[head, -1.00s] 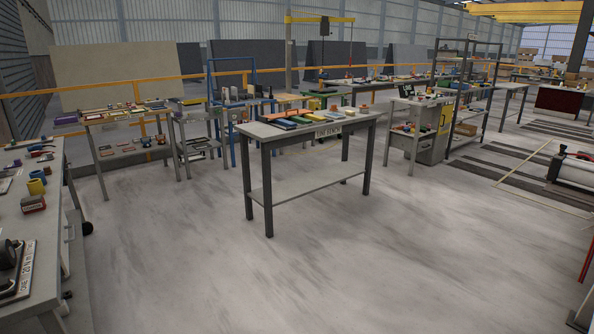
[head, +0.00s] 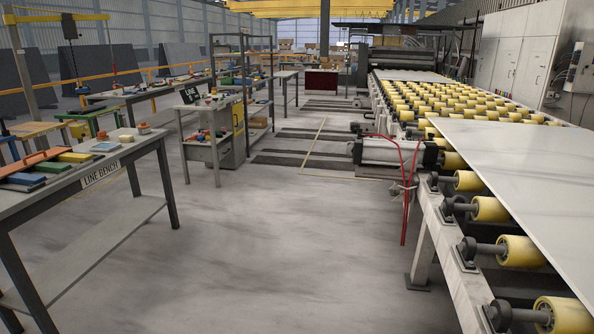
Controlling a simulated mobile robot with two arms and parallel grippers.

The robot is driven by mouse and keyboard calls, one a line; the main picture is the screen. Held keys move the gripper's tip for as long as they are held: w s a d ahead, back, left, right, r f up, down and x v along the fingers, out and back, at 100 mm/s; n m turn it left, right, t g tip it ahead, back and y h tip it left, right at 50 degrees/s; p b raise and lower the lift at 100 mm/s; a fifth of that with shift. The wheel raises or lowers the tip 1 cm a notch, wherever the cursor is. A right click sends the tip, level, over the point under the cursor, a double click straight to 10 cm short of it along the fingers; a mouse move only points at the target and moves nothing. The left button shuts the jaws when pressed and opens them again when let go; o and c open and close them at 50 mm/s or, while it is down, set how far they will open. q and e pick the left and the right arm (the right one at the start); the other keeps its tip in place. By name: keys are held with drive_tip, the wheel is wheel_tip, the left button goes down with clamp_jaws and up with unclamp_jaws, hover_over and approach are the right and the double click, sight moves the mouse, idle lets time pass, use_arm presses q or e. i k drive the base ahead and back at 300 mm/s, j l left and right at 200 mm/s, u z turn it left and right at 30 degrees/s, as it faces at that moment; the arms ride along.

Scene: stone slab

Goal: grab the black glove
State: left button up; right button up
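I cannot make out a black glove in the head view. The line bench (head: 100,177) stands at the left, with blue, green, yellow and orange flat items and a few small pieces on its top. A small dark item shows at the bench's far left edge, too cut off to identify. Neither of my grippers is in view.
A roller conveyor (head: 422,208) with yellow rollers fills the right side and carries a pale stone slab (head: 530,150). Red hoses (head: 405,190) hang at its near side. A grey cart (head: 215,130) stands behind the bench. The middle floor (head: 270,240) is clear.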

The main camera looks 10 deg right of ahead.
sight(432, 150)
drive_tip(key=i+l+z, duration=0.15)
drive_tip(key=i+z, duration=0.15)
drive_tip(key=i, duration=0.45)
drive_tip(key=i+z, duration=0.25)
drive_tip(key=i, duration=0.45)
drive_tip(key=i+j+z, duration=0.3)
drive_tip(key=i, duration=0.45)
drive_tip(key=i+z, duration=0.45)
drive_tip(key=i+j+z, duration=0.15)
drive_tip(key=i+z, duration=0.3)
drive_tip(key=i+j+z, duration=0.3)
drive_tip(key=i+z, duration=0.2)
